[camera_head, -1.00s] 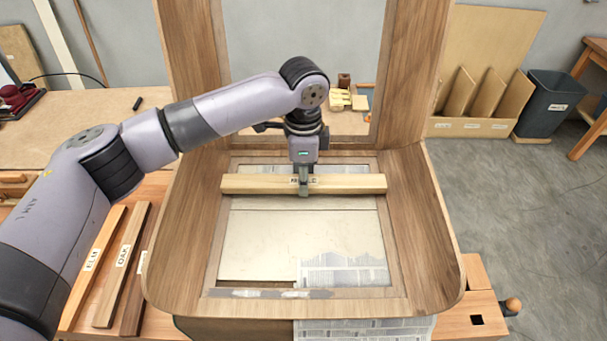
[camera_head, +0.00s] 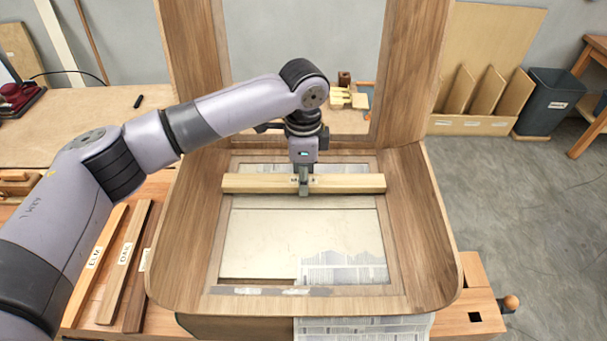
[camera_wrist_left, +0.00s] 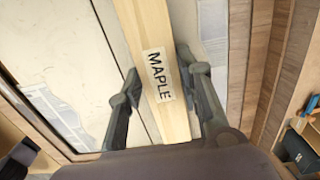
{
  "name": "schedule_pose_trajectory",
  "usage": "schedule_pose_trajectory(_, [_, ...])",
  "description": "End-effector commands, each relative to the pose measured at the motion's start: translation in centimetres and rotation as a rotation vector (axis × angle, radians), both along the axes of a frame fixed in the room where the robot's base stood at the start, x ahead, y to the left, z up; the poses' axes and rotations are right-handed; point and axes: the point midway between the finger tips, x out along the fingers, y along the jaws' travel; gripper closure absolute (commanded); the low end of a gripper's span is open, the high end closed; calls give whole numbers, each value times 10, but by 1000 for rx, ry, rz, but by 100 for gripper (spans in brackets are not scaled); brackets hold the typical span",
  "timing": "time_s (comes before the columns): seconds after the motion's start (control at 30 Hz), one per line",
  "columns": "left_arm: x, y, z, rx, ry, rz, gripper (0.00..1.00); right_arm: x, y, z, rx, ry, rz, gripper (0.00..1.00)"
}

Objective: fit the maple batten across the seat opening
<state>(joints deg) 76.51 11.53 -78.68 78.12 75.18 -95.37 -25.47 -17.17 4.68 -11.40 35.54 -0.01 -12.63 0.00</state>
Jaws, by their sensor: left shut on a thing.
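The maple batten (camera_head: 345,183) is a pale wooden bar lying crosswise over the rear part of the seat opening (camera_head: 270,240) in the head view. Its MAPLE label shows in the left wrist view (camera_wrist_left: 160,75). My left gripper (camera_head: 304,188) is around the batten's middle from above, with one finger on each side; the left wrist view also shows both fingers (camera_wrist_left: 160,92). The batten's ends reach the left and right sides of the seat frame (camera_head: 408,230). I cannot tell whether it rests fully on the frame. My right gripper is not in view.
Wooden strips labelled ELM (camera_head: 93,262) and OAK (camera_head: 124,262), and one more, lie on the bench at left. The chair back (camera_head: 412,70) rises behind the opening. Newspaper (camera_head: 345,268) lies under the opening's front right. A dark bin (camera_head: 548,100) stands at right.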

Motion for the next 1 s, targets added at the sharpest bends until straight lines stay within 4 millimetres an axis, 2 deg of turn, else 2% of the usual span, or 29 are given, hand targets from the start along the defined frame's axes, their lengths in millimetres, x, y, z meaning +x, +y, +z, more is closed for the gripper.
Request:
schedule_pose_trajectory(0.97, [0,0,-9,-1,-1,0,100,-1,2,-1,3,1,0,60])
schedule_pose_trajectory(1.0, [0,0,-9,-1,-1,0,67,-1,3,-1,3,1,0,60])
